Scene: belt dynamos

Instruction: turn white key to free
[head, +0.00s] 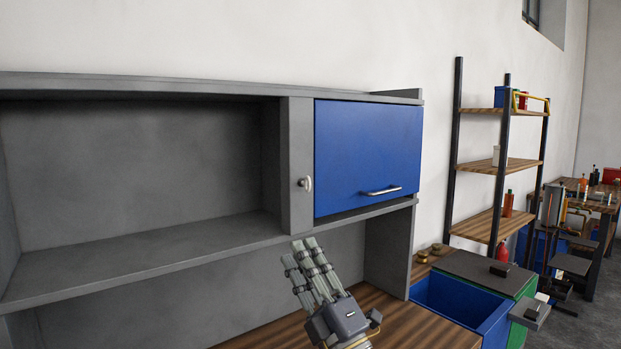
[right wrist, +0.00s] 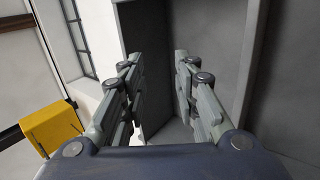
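The small white key (head: 307,184) sits on the grey upright post (head: 297,215) between the open shelf and the blue cabinet door. Its exact turn is hard to make out at this size. My right gripper (head: 305,246) is below the key in the head view, fingers pointing up, and apart from it. In the right wrist view its two fingers (right wrist: 153,62) are spread with nothing between them. The key does not show in that view. My left gripper is not in view.
The blue door (head: 368,153) is closed, with a metal handle (head: 381,191). The grey shelf board (head: 150,262) runs in front at the left, empty. A wooden worktop (head: 410,325) and a blue bin (head: 455,301) lie lower right. A shelf rack (head: 490,165) stands beyond.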

